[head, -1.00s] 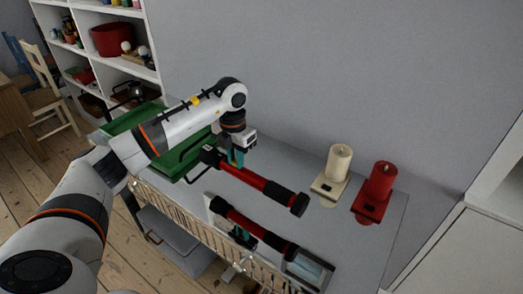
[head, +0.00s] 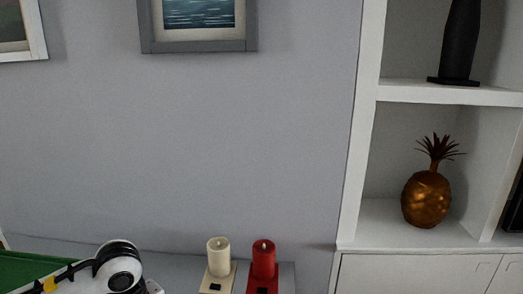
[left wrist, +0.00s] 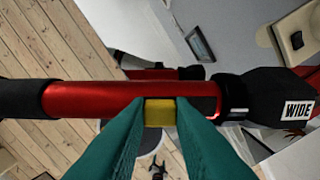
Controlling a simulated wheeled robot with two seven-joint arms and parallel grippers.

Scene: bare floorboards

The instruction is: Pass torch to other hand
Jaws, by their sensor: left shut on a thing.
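The torch (left wrist: 85,98) is red with black ends, and its black head is marked WIDE. It runs across the left wrist view. The teal fingers of my left gripper (left wrist: 160,115) are shut on its middle, around a yellow patch. Behind it is a second red and black torch-like shape (left wrist: 150,74), partly hidden; I cannot tell if it is a reflection. In the head view only part of my left arm shows at the bottom left; the torch is out of that frame. My right gripper is in neither view.
A cream candle (head: 218,258) and a red candle (head: 263,262) stand on the surface against the wall. A green tray (head: 22,270) is at the left. White shelving (head: 349,160) with a golden pineapple (head: 426,199) stands at the right.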

